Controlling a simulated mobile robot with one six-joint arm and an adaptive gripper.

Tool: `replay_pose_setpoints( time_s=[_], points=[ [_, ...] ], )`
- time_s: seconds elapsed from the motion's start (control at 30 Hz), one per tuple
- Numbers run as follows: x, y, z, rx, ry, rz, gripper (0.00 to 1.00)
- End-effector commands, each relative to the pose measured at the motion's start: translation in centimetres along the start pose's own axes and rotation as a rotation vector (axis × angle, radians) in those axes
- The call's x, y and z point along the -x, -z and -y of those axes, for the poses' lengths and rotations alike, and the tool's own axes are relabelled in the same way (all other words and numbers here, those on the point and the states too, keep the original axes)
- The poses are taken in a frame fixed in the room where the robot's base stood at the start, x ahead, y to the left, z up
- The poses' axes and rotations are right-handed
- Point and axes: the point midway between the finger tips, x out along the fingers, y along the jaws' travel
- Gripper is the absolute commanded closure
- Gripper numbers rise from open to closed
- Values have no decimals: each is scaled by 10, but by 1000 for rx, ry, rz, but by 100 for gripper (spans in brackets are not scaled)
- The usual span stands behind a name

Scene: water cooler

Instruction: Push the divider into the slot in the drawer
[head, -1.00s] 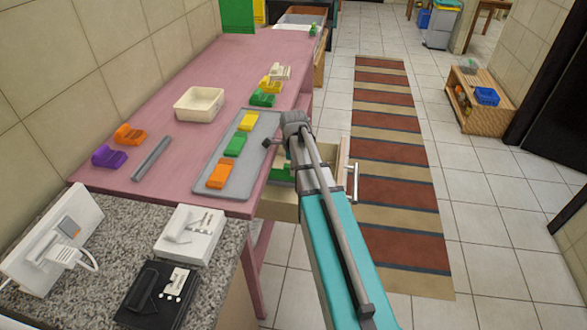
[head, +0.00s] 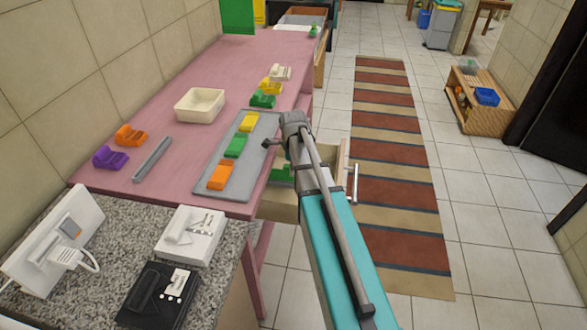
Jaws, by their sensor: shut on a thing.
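The drawer (head: 283,207) is pulled out from under the right side of the pink table. A green piece (head: 281,173) shows inside it, just left of my arm; I cannot tell whether it is the divider. My arm reaches over the drawer and covers much of its inside. My gripper is hidden behind the arm, so its fingers and anything in them do not show. The slot is hidden too. The drawer's metal handle (head: 353,182) shows to the right of my arm.
On the pink table (head: 160,185) are a grey tray (head: 209,190) with yellow, green and orange blocks, a cream bin (head: 199,105), a grey bar (head: 152,159) and several coloured pieces. A granite counter (head: 125,238) holds white and black devices.

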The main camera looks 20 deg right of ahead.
Motion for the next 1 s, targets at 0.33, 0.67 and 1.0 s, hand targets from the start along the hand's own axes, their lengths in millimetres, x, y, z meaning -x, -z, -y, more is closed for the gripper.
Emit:
replay_pose_setpoints(
  time_s=[0.33, 0.67, 1.0],
  points=[
    [0, 0, 0, 0, 0, 0, 100],
    [-1, 0, 0, 0, 0, 0, 100],
    [-9, 0, 0, 0, 0, 0, 100]
  ],
)
